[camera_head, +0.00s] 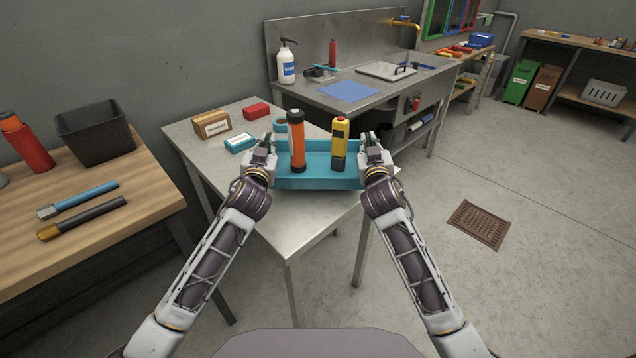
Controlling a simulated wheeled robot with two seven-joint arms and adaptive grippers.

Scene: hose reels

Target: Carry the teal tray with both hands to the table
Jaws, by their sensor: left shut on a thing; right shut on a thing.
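The teal tray (318,182) is held level between my two grippers, over the grey metal table (310,222). I cannot tell whether its underside touches the tabletop. An orange and black flashlight (297,142) and a yellow and black device (339,146) stand upright in the tray. My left gripper (268,150) is shut on the tray's left side. My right gripper (369,150) is shut on its right side. The fingertips are partly hidden.
A wooden box (211,124), a red box (256,109), a teal and white box (240,142) and a tape roll (280,125) lie behind the tray. A wooden workbench (75,225) is at left, a steel sink bench (350,92) behind. The floor at right is clear around a drain grate (479,225).

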